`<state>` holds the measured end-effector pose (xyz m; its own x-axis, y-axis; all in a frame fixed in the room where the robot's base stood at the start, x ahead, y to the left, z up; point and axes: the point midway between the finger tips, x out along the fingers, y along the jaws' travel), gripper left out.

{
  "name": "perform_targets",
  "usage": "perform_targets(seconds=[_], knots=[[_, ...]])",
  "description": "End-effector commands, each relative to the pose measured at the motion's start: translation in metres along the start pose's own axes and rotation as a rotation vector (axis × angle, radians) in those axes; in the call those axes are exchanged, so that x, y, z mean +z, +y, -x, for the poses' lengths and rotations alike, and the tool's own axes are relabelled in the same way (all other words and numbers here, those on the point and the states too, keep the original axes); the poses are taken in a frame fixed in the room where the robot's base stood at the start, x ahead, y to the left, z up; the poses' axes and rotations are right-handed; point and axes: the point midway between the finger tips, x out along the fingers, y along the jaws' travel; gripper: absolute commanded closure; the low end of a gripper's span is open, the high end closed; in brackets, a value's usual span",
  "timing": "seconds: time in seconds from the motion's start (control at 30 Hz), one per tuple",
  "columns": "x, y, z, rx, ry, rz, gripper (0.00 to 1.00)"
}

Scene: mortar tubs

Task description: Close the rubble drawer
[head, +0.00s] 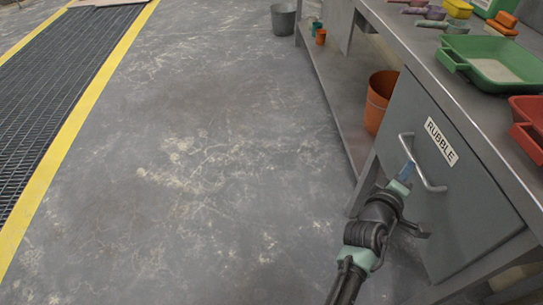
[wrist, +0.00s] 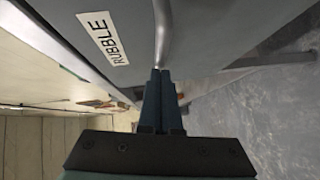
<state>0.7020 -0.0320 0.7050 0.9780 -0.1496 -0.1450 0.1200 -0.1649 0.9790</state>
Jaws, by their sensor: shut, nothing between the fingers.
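The rubble drawer is a grey front panel (head: 440,205) under the bench top, with a white RUBBLE label (head: 441,142) and a metal bar handle (head: 432,184). In the wrist view the label (wrist: 103,37) and the handle (wrist: 164,38) show close up. My gripper (head: 407,170) is at the handle in the head view, its fingers together with nothing between them. In the wrist view the fingertips (wrist: 161,72) are right by the handle bar; whether they touch it I cannot tell. How far the drawer stands out is hard to judge.
The bench top holds a green tray (head: 500,68), a red tub (head: 528,125) and several small coloured items. An orange bucket (head: 379,99) stands on the lower shelf. A grey bucket (head: 284,20) stands farther back. The floor left of the bench is clear.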

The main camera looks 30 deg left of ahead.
Motion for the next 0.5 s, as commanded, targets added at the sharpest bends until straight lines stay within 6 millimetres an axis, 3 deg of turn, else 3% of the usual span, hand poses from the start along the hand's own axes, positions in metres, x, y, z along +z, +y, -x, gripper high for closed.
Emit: perform_targets(seconds=[0.5], knots=[[0.0066,0.0046,-0.002,0.006,-0.013,-0.003,1.0]])
